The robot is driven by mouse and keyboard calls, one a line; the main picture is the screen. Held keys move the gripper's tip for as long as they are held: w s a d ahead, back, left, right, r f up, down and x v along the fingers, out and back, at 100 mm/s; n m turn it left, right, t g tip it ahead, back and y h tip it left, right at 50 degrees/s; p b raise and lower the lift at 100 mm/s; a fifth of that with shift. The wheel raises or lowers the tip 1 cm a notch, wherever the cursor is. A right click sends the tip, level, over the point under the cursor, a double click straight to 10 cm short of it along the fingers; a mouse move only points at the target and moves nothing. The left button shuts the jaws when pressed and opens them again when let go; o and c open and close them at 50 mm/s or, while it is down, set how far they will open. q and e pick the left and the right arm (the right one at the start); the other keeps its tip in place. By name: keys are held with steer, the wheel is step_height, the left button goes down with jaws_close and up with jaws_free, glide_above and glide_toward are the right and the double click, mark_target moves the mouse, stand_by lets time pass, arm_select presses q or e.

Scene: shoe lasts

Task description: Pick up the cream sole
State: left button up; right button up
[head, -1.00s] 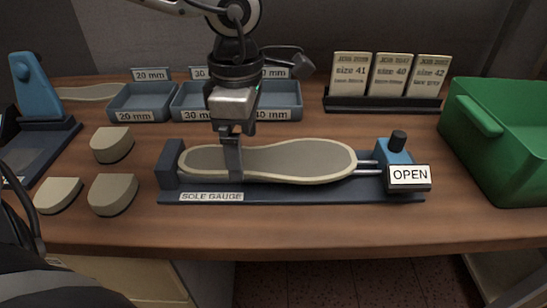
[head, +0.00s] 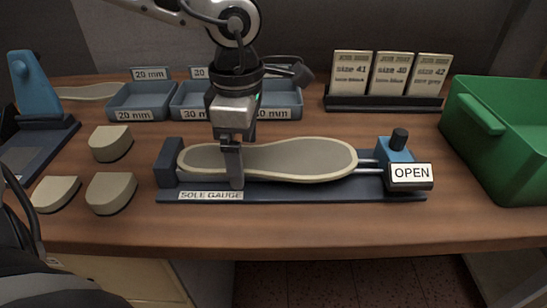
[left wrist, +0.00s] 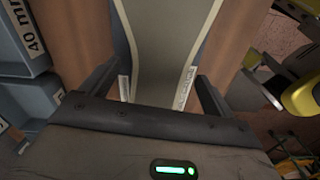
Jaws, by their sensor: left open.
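The cream sole (head: 300,158), with a grey upper face and cream rim, lies lengthwise on the dark blue sole gauge (head: 290,195). My left gripper (head: 233,165) points down over the left half of the sole. One finger shows in front of the sole's near edge; the other is hidden in the head view. In the left wrist view my left gripper (left wrist: 160,85) is open, with one finger on each side of the sole (left wrist: 165,45). I cannot tell whether either finger touches it. My right gripper is not in view.
Cream heel-shaped blocks (head: 111,194) lie left of the gauge. Labelled grey-blue bins (head: 142,101) stand behind it, partly behind my arm. A card rack (head: 385,103) stands back right. A green crate (head: 505,140) is at right. The gauge's right end carries an OPEN sign (head: 411,173).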

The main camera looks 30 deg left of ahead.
arm_select(q)
steer(key=shift+f, duration=0.1)
stand_by(0.4)
steer(key=c, duration=1.1)
steer(key=shift+c, duration=0.2)
